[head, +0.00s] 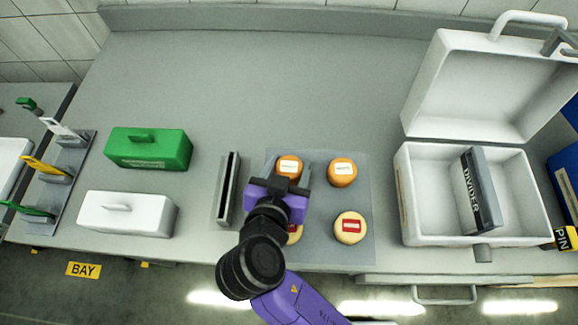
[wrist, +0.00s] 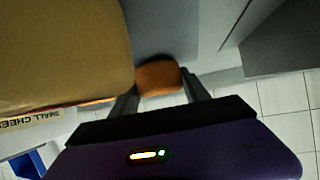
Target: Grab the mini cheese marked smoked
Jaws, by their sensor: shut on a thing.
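Small round cheeses sit on a grey mat (head: 362,200). The back left orange cheese (head: 289,164) has a white label too small to read. The back right orange cheese (head: 342,172) also has a white label. A pale cheese (head: 350,228) with a red label is front right. Another pale cheese (head: 295,234) is mostly hidden by my arm. My gripper (head: 280,180) is at the back left cheese, covering its near side. In the wrist view my gripper (wrist: 160,92) is shut on an orange cheese (wrist: 158,76). A large tan shape (wrist: 60,50) fills the left, close to the camera.
A grey upright holder (head: 228,190) stands just left of the mat. Green (head: 150,150) and white (head: 125,213) lidded boxes are further left. An open white case (head: 425,225) with a divider (head: 478,190) is right. The back counter is clear.

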